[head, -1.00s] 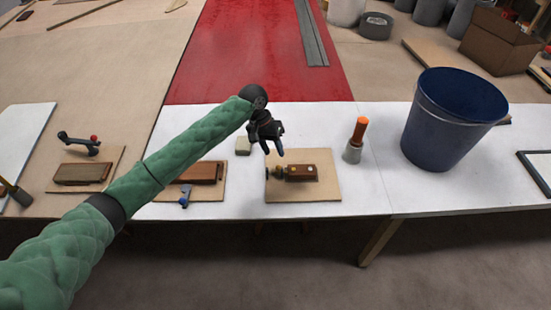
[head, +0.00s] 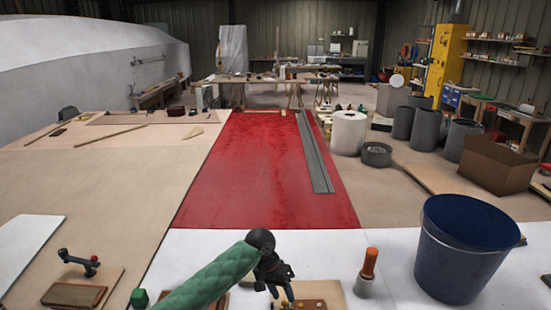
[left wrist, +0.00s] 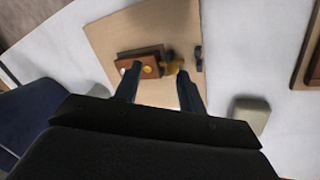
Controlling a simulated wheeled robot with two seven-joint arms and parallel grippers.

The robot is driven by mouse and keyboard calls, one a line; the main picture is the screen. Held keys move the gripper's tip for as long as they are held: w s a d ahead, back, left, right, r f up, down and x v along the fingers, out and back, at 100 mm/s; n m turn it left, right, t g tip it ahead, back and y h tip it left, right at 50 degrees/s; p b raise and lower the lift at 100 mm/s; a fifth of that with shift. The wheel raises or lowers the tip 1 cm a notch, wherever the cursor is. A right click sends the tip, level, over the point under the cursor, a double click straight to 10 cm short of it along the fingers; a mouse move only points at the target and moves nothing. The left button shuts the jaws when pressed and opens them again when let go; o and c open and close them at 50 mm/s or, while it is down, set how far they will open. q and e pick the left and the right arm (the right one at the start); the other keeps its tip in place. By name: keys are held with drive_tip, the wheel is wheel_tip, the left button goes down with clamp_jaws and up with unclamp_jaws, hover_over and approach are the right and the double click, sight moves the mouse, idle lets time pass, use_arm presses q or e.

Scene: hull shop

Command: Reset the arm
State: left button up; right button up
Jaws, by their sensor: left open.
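My left arm, in a green quilted sleeve, reaches in from the bottom of the head view. My left gripper (head: 281,288) is black, open and empty, with its fingers pointing down over the white bench top. In the left wrist view its two fingers (left wrist: 157,82) are apart, above a tan board (left wrist: 105,35). A reddish-brown wooden block (left wrist: 148,68) with a brass piece (left wrist: 173,66) lies on that board just past the fingertips. I cannot tell the exact height gap. The block shows partly at the head view's bottom edge (head: 312,304). My right gripper is not in view.
A dark blue bucket (head: 462,250) and an orange-handled tool (head: 367,272) stand to the right.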

use_arm(q)
drive_tip(key=shift+t+h, duration=0.5)
drive_tip(key=shift+t, duration=0.2)
drive_tip(key=s+f, duration=0.1)
drive_tip(key=s, duration=0.1)
drive_tip(key=s+f, duration=0.1)
drive_tip(key=s, duration=0.2)
drive_tip(key=s+f, duration=0.1)
drive_tip(key=s, duration=0.2)
drive_tip(key=shift+s+d+f, duration=0.1)
drive_tip(key=shift+d+f, duration=0.15)
drive_tip(key=shift+f, duration=0.15)
drive_tip(key=s+a+f+n+t+y, duration=0.3)
drive_tip(key=s+a+n+t+y, duration=0.15)
drive_tip(key=s+a, duration=2.1)
drive_tip(key=d+f+g, duration=0.2)
drive_tip(key=d+f, duration=0.1)
drive_tip(key=f, duration=1.9)
drive_tip(key=s+f, duration=0.4)
drive_tip(key=f, duration=0.8)
drive_tip(key=s+f, duration=0.3)
drive_tip(key=f, duration=0.9)
drive_tip(key=shift+s+d+f+m+g, duration=0.15)
drive_tip(key=shift+s+d+m+g, duration=0.2)
drive_tip(key=shift+d+m, duration=0.1)
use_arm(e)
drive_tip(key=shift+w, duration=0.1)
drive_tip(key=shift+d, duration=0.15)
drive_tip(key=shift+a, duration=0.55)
